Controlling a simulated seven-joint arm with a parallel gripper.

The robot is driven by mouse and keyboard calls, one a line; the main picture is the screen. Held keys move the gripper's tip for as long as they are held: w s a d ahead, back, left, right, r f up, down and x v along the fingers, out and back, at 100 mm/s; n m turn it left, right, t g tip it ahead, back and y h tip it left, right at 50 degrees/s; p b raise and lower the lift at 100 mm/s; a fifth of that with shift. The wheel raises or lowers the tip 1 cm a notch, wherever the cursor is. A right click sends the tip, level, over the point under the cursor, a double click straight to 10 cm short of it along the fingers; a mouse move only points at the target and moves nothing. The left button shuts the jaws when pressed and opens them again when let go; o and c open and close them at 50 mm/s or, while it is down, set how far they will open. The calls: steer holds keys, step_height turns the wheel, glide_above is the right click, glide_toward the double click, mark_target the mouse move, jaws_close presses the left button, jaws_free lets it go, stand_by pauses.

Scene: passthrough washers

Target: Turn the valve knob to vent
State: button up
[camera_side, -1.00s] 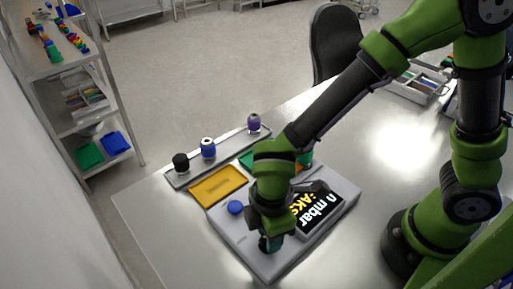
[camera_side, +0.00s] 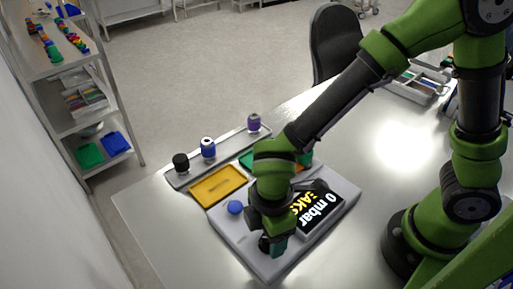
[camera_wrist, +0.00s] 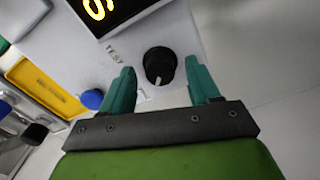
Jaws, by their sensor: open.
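The valve knob (camera_wrist: 158,65) is round and black with a white pointer mark. It sits on the light grey panel (camera_wrist: 133,45), beside a printed label that reads "TEST". My gripper (camera_wrist: 160,78) is open, with one teal finger on each side of the knob and gaps visible between. In the side view my gripper (camera_side: 272,245) is low over the near corner of the grey box (camera_side: 232,240) and hides the knob. The display (camera_side: 318,210) on the box shows "0 mbar" and part of another word, "EAKS".
A blue round button (camera_side: 235,207) is on the box, left of my gripper. A yellow tray (camera_side: 217,187) lies behind it. A grey rack (camera_side: 230,156) holds black, blue and purple capped pieces. The table front left (camera_side: 150,220) is clear.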

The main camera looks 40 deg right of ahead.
step_height(320, 180, up, 17)
stand_by(0.5)
steer(key=d+r+m+t+y, duration=0.2)
steer(key=d+m+t, duration=0.5)
steer(key=d+m, duration=1.1)
steer(key=d, duration=0.3)
steer(key=shift+w+r+m, duration=0.3)
steer(key=shift+r, duration=0.05)
